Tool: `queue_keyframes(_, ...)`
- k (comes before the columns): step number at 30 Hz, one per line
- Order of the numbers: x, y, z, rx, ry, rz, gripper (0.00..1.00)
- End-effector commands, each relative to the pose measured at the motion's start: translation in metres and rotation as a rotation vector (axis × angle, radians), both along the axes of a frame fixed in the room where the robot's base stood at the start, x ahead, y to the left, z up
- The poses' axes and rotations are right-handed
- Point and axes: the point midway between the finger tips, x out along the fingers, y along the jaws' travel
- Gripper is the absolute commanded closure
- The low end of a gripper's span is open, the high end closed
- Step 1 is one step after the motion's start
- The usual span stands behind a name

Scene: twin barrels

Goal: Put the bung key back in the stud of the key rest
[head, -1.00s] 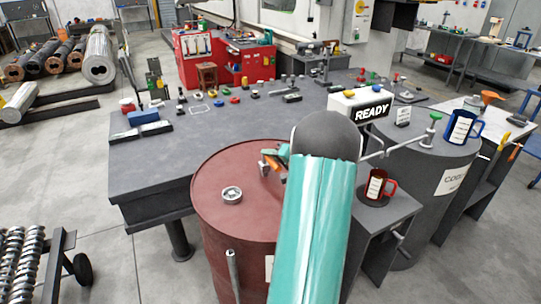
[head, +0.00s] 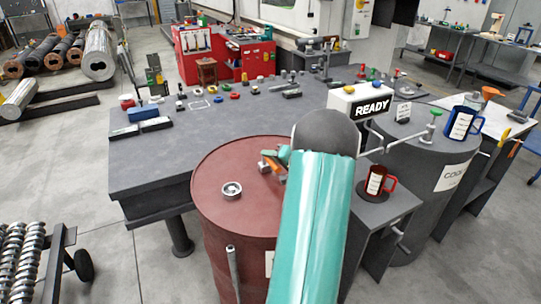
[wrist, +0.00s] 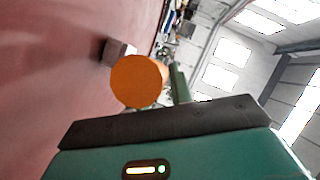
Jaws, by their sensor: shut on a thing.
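My gripper (head: 274,161) is over the top of the red barrel (head: 212,172), partly hidden behind my own arm. It is shut on an orange-handled piece, which I take for the bung key (head: 270,157). In the wrist view the key's round orange end (wrist: 138,82) faces the camera, beside a green finger. A small grey block (wrist: 117,51) shows behind it, close to the red surface; whether it belongs to the key or the barrel I cannot tell. A metal ring fitting (head: 231,190) sits on the barrel's lid, left of the gripper. I cannot make out the key rest's stud for certain.
A grey barrel (head: 446,165) stands to the right, with a blue mug (head: 460,124). A red mug (head: 376,180) stands on a low stand between the barrels. A READY sign (head: 371,107) is behind. The big grey table (head: 150,165) holds many small items.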

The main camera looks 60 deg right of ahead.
Motion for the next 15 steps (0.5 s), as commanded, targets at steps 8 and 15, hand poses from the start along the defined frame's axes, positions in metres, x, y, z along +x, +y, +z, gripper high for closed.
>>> queue_keyframes(8, 0.0003, -0.0001, -0.0045, -0.002, -0.002, 0.001, 0.77)
queue_keyframes(15, 0.0001, 0.0, -0.0047, -0.002, -0.001, 0.001, 0.53)
